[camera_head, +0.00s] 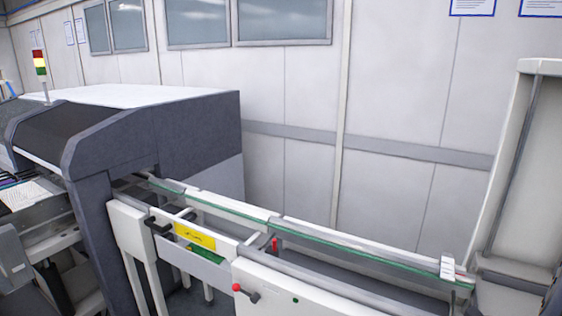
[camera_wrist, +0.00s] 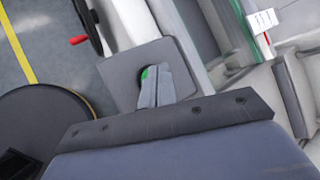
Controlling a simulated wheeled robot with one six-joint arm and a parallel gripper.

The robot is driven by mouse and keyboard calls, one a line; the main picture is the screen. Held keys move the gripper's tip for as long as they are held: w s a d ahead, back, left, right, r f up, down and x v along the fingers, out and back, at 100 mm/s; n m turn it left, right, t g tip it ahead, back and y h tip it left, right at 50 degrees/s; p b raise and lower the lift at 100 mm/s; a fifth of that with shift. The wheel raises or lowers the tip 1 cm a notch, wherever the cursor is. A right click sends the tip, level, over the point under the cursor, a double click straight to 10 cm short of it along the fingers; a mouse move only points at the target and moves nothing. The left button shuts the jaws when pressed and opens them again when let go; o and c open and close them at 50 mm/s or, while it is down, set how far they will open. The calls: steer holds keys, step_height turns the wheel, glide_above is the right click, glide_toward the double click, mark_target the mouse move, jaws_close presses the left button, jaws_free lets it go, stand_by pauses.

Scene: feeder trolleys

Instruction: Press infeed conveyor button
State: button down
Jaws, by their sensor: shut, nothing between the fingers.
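In the wrist view, a green button (camera_wrist: 145,74) sits on a grey square panel (camera_wrist: 126,66) and is partly hidden behind my fingers. My gripper (camera_wrist: 154,73) is shut and empty, with its fingertips over the button. I cannot tell whether they touch it. In the head view, the infeed conveyor (camera_head: 350,243) runs from the grey machine (camera_head: 200,130) to the lower right, with a green strip along its rail. A small green dot (camera_head: 295,300) shows on its white front panel. My gripper is not visible in the head view.
A red-tipped crank handle (camera_head: 240,289) sticks out of the conveyor front; a red handle also shows in the wrist view (camera_wrist: 78,40). A red knob (camera_head: 275,244) stands on the conveyor. A tall pale cabinet (camera_head: 528,150) is at the right. Floor with a yellow line (camera_wrist: 17,42) lies at upper left.

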step_height(320, 180, up, 6)
steer(key=p, duration=0.4)
steer(key=shift+r+p, duration=0.1)
steer(key=shift+p, duration=0.3)
stand_by(1.2)
